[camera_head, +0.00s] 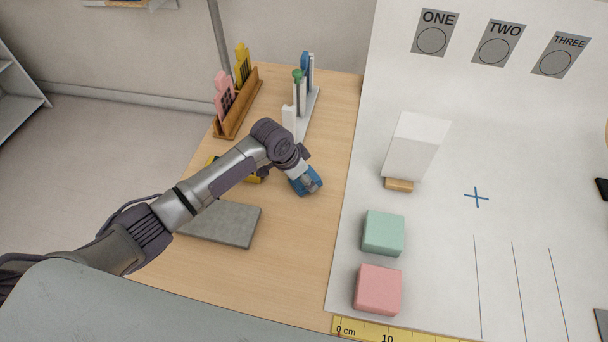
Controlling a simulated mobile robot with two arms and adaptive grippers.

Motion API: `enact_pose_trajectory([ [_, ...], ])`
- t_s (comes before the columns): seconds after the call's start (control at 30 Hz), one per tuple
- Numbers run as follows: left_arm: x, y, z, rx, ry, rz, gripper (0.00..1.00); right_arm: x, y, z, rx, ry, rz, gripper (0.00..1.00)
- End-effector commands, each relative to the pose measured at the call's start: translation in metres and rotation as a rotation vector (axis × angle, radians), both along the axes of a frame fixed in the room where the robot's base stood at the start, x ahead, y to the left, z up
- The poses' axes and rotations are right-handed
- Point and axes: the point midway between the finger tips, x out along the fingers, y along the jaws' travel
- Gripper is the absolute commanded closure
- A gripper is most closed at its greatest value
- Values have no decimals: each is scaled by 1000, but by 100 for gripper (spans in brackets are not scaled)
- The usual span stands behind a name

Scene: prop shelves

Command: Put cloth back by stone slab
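The stone slab (222,223) is a flat grey block lying on the wooden table, partly behind my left forearm. My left arm comes in from the left, above the table. My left gripper (302,178) points down, right of and beyond the slab. A small crumpled blue thing, apparently the cloth (312,184), is at its fingertips, and the gripper looks shut on it. The fingers are mostly hidden, and I cannot tell whether the cloth touches the table. My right gripper is out of view.
A yellow object (254,179) lies partly behind my arm. A wooden rack (238,116) holds pink and yellow pieces, beside another rack with upright items. On the white board stand a white tilted card (416,146), a green block (383,233) and a pink block (378,289).

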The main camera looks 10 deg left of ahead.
Motion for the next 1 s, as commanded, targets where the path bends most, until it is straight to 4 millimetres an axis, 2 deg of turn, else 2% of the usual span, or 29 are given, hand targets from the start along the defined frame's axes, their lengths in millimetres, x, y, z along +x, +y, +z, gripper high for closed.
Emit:
enact_pose_trajectory([
  [0.2, 0, 0, -3, 1, 1, 0, 66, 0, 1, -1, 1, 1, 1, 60],
  [0.23, 0, 0, -3, 0, 0, 0, 30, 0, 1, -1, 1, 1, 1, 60],
  [0.37, 0, 0, -3, 0, 0, 0, 9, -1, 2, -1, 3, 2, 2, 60],
  [0.77, 0, 0, 2, 0, -1, -1, 8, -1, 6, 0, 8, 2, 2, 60],
  [0.87, -3, 4, 13, -1, -2, -2, 8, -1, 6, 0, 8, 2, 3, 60],
  [1.0, -10, 12, 39, 0, -5, -1, 8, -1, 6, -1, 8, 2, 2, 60],
])
